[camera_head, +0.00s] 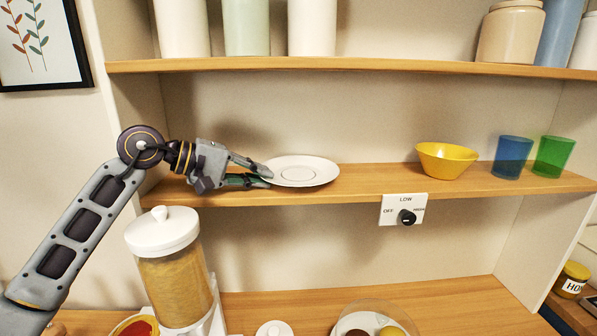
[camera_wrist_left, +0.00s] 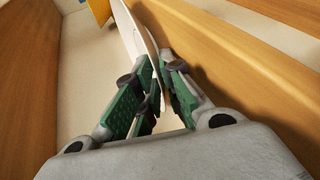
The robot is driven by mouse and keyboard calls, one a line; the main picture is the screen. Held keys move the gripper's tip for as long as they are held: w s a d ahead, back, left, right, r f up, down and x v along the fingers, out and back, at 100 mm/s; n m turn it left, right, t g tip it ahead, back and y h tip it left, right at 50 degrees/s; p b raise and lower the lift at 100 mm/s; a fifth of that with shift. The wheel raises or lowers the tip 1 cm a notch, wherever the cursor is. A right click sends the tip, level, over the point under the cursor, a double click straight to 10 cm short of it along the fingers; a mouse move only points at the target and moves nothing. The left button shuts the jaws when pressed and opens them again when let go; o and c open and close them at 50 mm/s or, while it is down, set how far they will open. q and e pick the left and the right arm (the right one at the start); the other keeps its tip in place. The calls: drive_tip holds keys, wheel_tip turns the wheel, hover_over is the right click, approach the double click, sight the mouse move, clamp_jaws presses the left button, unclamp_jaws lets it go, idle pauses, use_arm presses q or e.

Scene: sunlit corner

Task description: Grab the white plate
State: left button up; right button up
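The white plate (camera_head: 305,171) lies about level at the middle shelf's front, left of centre; I cannot tell if it touches the wood. My left gripper (camera_head: 270,178) comes from the left with one finger above and one below the plate's left rim. In the left wrist view the plate (camera_wrist_left: 135,32) shows edge-on. Its rim runs between the green-padded fingers (camera_wrist_left: 162,72), which close together onto it. My right gripper is in neither view.
A yellow bowl (camera_head: 446,160), a blue cup (camera_head: 512,157) and a green cup (camera_head: 553,156) stand on the right of the middle shelf (camera_head: 365,183). The upper shelf (camera_head: 350,65) holds jars. A cereal dispenser (camera_head: 175,275) stands below my left gripper. A dial (camera_head: 405,214) hangs under the shelf edge.

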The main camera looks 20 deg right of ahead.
use_arm(q)
drive_tip(key=shift+f, duration=0.1)
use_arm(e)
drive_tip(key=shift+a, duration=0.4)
use_arm(q)
clamp_jaws()
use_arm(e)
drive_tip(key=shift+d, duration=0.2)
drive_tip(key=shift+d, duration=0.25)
use_arm(q)
drive_tip(key=shift+s, duration=0.1)
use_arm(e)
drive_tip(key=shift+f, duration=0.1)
